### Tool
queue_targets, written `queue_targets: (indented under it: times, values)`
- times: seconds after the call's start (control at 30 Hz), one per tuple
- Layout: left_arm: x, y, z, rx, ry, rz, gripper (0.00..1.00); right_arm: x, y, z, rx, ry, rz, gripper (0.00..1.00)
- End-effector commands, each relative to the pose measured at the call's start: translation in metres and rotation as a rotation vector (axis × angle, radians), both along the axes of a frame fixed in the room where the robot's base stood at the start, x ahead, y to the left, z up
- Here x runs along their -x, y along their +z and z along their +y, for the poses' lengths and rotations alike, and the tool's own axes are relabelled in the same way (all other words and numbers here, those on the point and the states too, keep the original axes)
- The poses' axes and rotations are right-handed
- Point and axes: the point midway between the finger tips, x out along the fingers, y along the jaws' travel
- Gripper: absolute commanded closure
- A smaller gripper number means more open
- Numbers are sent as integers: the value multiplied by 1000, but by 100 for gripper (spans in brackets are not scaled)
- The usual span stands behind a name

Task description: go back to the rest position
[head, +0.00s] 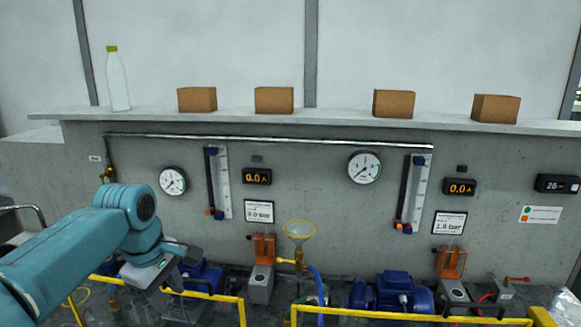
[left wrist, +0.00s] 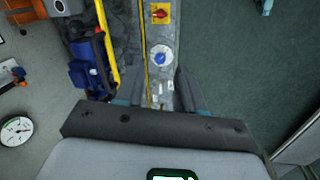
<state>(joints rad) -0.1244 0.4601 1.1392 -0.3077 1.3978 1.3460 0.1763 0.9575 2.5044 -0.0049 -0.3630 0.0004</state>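My left arm comes in from the left in the head view, with its gripper (head: 160,280) low in front of the pump line, at the left end of the yellow rail. In the left wrist view the two fingers of this gripper (left wrist: 160,90) stand apart with nothing held between them. Beyond the fingers lies a grey strip with a blue round knob (left wrist: 161,55) and a red switch on a yellow plate (left wrist: 160,13). I cannot tell how far the fingertips are from the strip. My right gripper is in neither view.
A yellow rail (head: 370,315) runs along the front of the blue motor (head: 392,293). A funnel (head: 299,230) stands at the middle. On the ledge above are a bottle (head: 117,80) and several brown boxes (head: 274,100).

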Motion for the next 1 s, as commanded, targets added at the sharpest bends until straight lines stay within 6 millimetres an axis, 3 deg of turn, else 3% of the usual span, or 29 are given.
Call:
queue_targets:
  times: [0.27, 0.37, 0.43, 0.53, 0.6, 0.7, 0.8, 0.9, 1.0]
  values:
    - [-10, -118, -30, 28, -260, 16, 62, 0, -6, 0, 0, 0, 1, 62]
    - [0, -183, -46, 55, -391, 18, 62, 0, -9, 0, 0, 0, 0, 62]
    - [17, -238, -59, 83, -496, 16, 62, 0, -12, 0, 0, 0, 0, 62]
    - [55, -312, -78, 123, -641, -1, 62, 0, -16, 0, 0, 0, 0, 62]
    - [92, -356, -89, 147, -732, -17, 62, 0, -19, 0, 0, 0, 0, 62]
    - [150, -405, -101, 167, -846, -41, 62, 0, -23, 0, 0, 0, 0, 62]
    - [203, -432, -108, 167, -935, -59, 62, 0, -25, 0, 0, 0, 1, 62]
    - [240, -443, -110, 158, -999, -72, 62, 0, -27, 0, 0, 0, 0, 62]
    - [258, -446, -111, 148, -1034, -80, 62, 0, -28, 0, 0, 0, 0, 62]
